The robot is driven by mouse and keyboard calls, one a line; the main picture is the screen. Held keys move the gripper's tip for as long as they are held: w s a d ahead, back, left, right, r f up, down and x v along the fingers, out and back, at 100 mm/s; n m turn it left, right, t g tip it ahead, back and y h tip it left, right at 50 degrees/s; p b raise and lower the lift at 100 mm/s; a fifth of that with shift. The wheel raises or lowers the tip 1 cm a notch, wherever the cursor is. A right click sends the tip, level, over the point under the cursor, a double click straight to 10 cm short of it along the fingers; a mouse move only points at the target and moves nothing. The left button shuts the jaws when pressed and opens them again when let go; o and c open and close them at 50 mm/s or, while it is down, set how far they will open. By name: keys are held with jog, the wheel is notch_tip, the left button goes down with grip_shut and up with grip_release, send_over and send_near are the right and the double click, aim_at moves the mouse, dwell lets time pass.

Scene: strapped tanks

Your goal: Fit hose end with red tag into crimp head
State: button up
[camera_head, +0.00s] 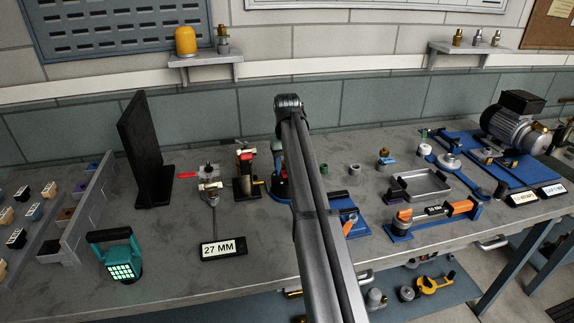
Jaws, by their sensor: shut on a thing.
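My arm rises across the middle of the picture and bends at a joint near the back wall. My gripper is not visible; the arm may hide it. A small metal fitting assembly (209,180) with a red handle-like part (187,175) stands behind a "27 MM" sign (223,248). To its right stands a dark upright device (247,182) with a red and pale piece (246,155) on top. I cannot tell which part is the hose end with the red tag or the crimp head. Blue and dark parts show partly hidden behind the arm.
At right are a metal tray (425,186), an orange-handled tool (460,207) on a blue base, and a motor (512,125). Bare bench shows at front left.

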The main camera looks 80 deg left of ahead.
jog(key=shift+f, duration=0.7)
jog(key=o, duration=1.2)
notch_tip(320, 180, up, 14)
jog(key=shift+w+f, duration=0.1)
dwell(0.4)
